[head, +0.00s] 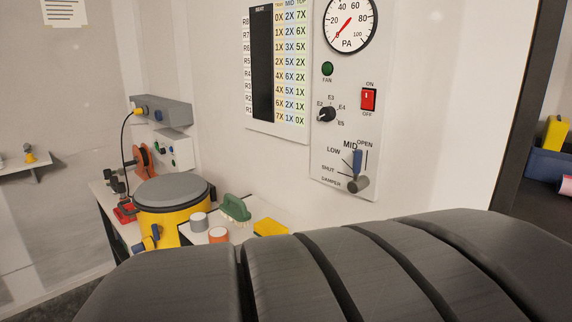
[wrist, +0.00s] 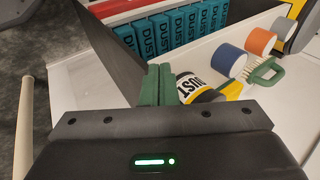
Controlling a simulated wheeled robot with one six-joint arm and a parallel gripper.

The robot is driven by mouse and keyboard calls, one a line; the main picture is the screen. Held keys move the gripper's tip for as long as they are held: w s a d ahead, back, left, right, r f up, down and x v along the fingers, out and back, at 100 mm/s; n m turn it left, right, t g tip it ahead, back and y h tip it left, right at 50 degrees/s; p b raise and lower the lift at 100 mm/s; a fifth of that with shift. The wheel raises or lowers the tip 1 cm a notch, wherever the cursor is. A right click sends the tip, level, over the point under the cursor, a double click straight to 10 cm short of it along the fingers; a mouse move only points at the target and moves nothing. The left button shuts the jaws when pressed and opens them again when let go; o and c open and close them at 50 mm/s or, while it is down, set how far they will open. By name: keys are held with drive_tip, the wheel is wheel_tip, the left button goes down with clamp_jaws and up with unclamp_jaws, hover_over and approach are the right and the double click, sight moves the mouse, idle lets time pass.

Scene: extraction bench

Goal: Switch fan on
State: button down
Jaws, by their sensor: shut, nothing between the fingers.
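The red fan switch (head: 369,99) sits on the grey wall panel (head: 340,130) in the head view, between the labels ON above and OFF below. Which way its rocker is tipped is too small to tell. The green FAN lamp (head: 327,69) to its upper left looks dark. My gripper (wrist: 159,84) shows in the wrist view with its green fingers together and nothing between them. It points over the bench top, and the switch is not in that view. In the head view the gripper is not seen; my dark arm fills the bottom.
Below the switch are a selector knob (head: 326,114) and a blue damper lever (head: 357,162). A round gauge (head: 350,22) is above. In the wrist view, a DUST jar (wrist: 196,88), an orange cup (wrist: 260,41) and a green brush (wrist: 262,74) lie beyond the fingers.

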drive_tip(key=w+a+r+t+y+p, duration=0.1)
drive_tip(key=w+a+r+y+p, duration=0.1)
drive_tip(key=a+r, duration=0.7)
drive_tip(key=w+a+r+t+y+p, duration=0.1)
drive_tip(key=w+a+r+y+p, duration=0.2)
drive_tip(key=a+r, duration=0.6)
drive_tip(key=w+a+r+y+p, duration=0.3)
drive_tip(key=a+r, duration=0.6)
drive_tip(key=r, duration=0.9)
drive_tip(key=shift+w+r+t+p, duration=0.25)
drive_tip(key=shift+w+t+p, duration=0.2)
drive_tip(key=shift+w, duration=0.5)
drive_tip(key=shift+w+d, duration=0.1)
drive_tip(key=shift+d, duration=0.05)
